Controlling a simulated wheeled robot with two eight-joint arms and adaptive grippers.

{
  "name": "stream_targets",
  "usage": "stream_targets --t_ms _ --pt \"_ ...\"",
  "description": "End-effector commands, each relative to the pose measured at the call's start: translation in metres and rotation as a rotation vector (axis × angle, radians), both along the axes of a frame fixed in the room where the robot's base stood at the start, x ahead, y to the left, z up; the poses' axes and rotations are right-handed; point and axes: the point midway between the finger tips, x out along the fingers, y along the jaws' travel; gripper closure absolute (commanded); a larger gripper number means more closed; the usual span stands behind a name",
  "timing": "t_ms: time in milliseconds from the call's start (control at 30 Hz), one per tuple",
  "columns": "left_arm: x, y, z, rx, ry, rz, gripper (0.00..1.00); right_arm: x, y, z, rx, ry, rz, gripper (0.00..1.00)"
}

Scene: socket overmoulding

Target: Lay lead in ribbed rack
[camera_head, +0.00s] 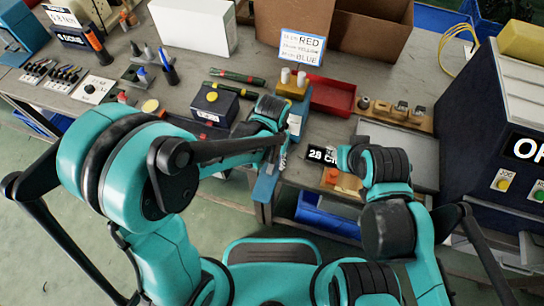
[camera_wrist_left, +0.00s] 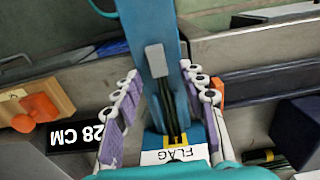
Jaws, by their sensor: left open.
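My left gripper (camera_head: 281,150) is over the bench's front edge. In the left wrist view, its two purple-padded fingers (camera_wrist_left: 160,78) are open, one on each side of a blue fixture (camera_wrist_left: 133,14) with a grey block (camera_wrist_left: 156,60) and a FLAG label (camera_wrist_left: 176,155). Thin dark strands with yellowish marks show in the fixture's slot; I cannot tell whether they are the lead. The blue fixture also shows in the head view (camera_head: 265,187), below the gripper. My right gripper (camera_head: 343,157) is beside the 28 CM sign (camera_head: 323,154); its jaw opening is unclear. I cannot identify the ribbed rack for certain.
A red tray (camera_head: 331,96) and a wooden block with several fittings (camera_head: 396,112) stand behind the grippers. A dark box with a yellow button (camera_head: 214,104) stands left. A blue bin (camera_head: 328,216) is below the front edge. A control cabinet (camera_head: 490,140) bounds the right.

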Motion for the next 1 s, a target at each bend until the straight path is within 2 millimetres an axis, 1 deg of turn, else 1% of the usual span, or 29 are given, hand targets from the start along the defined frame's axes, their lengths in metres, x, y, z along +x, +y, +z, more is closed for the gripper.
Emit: stream_targets --t_ms 67,267,300,367,400,433,467,700,1000 --pt "0.000 0.000 -0.003 0.000 0.000 0.000 0.59 0.000 0.000 -0.001 0.000 0.000 0.000 0.60" --pt "0.000 0.000 -0.003 0.000 0.000 0.000 0.59 0.000 0.000 -0.001 0.000 0.000 0.000 0.60" --pt "0.000 0.000 -0.003 0.000 0.000 0.000 0.61 0.000 0.000 -0.001 0.000 0.000 0.000 0.60" --pt "0.000 0.000 -0.003 0.000 0.000 0.000 0.77 0.000 0.000 -0.001 0.000 0.000 0.000 0.60" --pt "0.000 0.000 -0.003 0.000 0.000 0.000 0.88 0.000 0.000 -0.001 0.000 0.000 0.000 0.60" --pt "0.000 0.000 -0.003 0.000 0.000 0.000 0.96 0.000 0.000 -0.001 0.000 0.000 0.000 0.60" --pt "0.000 0.000 -0.003 0.000 0.000 0.000 1.00 0.000 0.000 -0.001 0.000 0.000 0.000 0.60" --pt "-0.001 0.000 -0.002 0.000 0.000 0.000 1.00 0.000 0.000 -0.001 0.000 0.000 0.000 0.60" --pt "-0.015 0.005 -0.002 0.000 0.000 0.000 1.00 0.000 0.000 -0.001 0.000 0.000 0.000 0.60"
